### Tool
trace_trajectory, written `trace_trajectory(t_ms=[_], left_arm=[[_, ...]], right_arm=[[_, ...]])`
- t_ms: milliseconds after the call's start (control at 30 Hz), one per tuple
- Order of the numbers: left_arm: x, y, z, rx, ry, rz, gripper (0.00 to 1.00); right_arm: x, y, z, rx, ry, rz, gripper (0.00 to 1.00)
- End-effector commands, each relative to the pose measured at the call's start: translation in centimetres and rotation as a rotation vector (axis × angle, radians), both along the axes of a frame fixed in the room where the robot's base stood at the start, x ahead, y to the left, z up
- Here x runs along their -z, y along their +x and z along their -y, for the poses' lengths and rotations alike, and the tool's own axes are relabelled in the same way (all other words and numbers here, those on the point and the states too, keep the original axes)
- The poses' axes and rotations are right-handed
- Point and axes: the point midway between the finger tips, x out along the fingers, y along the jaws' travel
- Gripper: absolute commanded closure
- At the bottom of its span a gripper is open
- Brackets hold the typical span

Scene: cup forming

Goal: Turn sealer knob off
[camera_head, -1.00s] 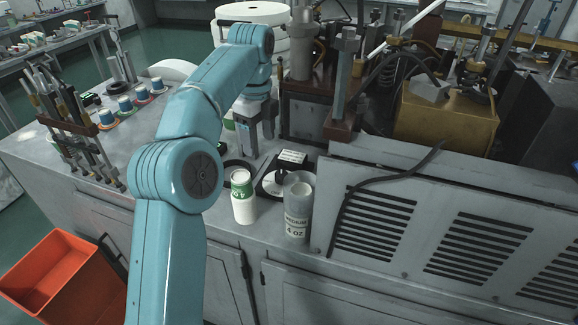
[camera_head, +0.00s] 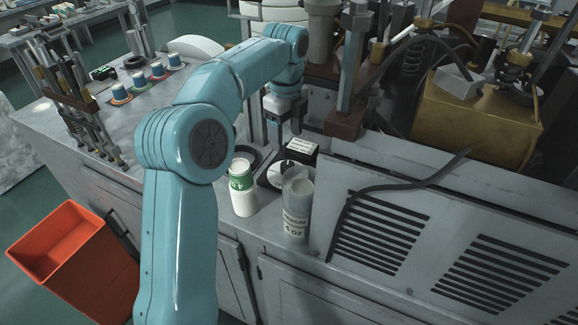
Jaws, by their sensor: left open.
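A small black unit with a white label (camera_head: 303,148) and a round pale dial (camera_head: 286,173) sits on the bench, behind and between a white bottle and a clear container. The dial looks like the sealer knob, but its setting is too small to read. My left gripper (camera_head: 283,122) is open, pointing down just behind the dial and apart from it. Its fingertips are small and partly hard to make out. My right gripper is not in view.
A green-labelled white bottle (camera_head: 243,188) and a clear "4 OZ" container (camera_head: 297,205) stand close in front of the dial. A slotted metal cover (camera_head: 440,220) is at right, machinery (camera_head: 470,115) behind. An orange bin (camera_head: 80,262) is lower left.

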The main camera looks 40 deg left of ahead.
Motion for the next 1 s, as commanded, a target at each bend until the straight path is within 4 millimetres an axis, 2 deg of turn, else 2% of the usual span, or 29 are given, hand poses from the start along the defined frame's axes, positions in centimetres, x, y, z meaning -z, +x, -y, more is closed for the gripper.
trace_trajectory(t_ms=[33,200,400,600,867,1000], left_arm=[[1.6,-0.1,0.1,0.002,-0.001,-0.006,0.35],[5.6,-0.1,0.2,0.002,-0.002,-0.006,0.35],[8.9,0.2,0.2,0.002,-0.001,-0.006,0.35],[10.3,0.4,0.2,0.002,-0.001,-0.003,0.35],[10.3,0.5,0.2,0.002,-0.001,-0.002,0.35],[10.3,0.5,0.2,0.002,-0.001,-0.002,0.8]], right_arm=[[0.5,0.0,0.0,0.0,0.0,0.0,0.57],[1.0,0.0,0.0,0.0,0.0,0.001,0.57],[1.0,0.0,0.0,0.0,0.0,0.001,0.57],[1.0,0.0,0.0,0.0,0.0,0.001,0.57],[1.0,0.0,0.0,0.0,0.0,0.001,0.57],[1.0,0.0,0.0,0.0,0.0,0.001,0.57]])
